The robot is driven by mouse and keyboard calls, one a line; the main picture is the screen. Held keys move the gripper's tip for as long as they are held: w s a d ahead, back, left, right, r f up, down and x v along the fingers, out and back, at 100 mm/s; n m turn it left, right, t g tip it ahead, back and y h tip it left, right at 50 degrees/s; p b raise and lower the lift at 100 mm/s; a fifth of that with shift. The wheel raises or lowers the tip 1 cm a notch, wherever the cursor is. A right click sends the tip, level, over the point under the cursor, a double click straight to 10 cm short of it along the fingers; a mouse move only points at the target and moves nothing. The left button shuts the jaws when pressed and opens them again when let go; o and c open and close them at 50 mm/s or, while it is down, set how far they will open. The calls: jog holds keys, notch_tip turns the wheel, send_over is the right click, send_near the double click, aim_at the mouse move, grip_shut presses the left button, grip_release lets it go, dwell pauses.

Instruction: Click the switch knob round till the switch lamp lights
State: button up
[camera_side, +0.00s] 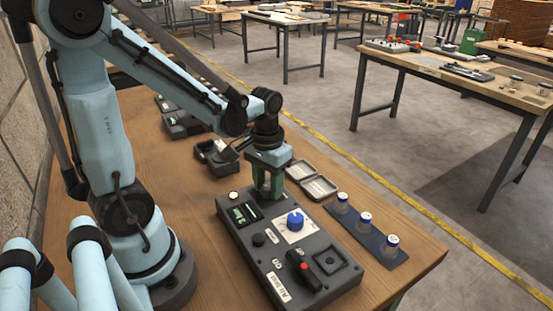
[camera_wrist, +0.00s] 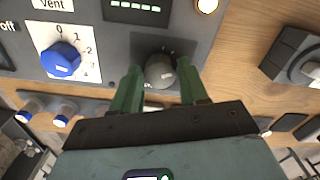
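The dark grey switch knob (camera_wrist: 161,71) stands on the control box between my gripper's two green fingers in the wrist view. A finger is close on each side of it; I cannot tell whether they touch it. My gripper (camera_wrist: 161,80) also shows in the side view (camera_side: 268,190), pointing down over the far end of the control box (camera_side: 235,236), where it hides the knob. A round lamp (camera_wrist: 207,4) near the display looks bright white with an orange rim; it also shows in the side view (camera_side: 233,195). Most scale marks around the knob are hidden or too small to read.
A blue Vent knob (camera_wrist: 61,59) on a numbered white plate is beside the switch knob. A display (camera_side: 245,213) with green bars, a black lever with a red part (camera_side: 304,268) and a square socket (camera_side: 331,258) share the box. Several small jars (camera_side: 364,219) stand on a dark strip alongside.

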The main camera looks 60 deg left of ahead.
aim_at(268, 186)
jog(key=shift+o, duration=1.2)
notch_tip(268, 186, up, 12)
jog(key=d+f+m+t, duration=0.3)
jog(key=d+t, duration=0.3)
jog(key=t, duration=0.1)
jog(key=shift+w+d+m, duration=0.25)
jog(key=shift+w+m, duration=0.15)
dwell(1.4)
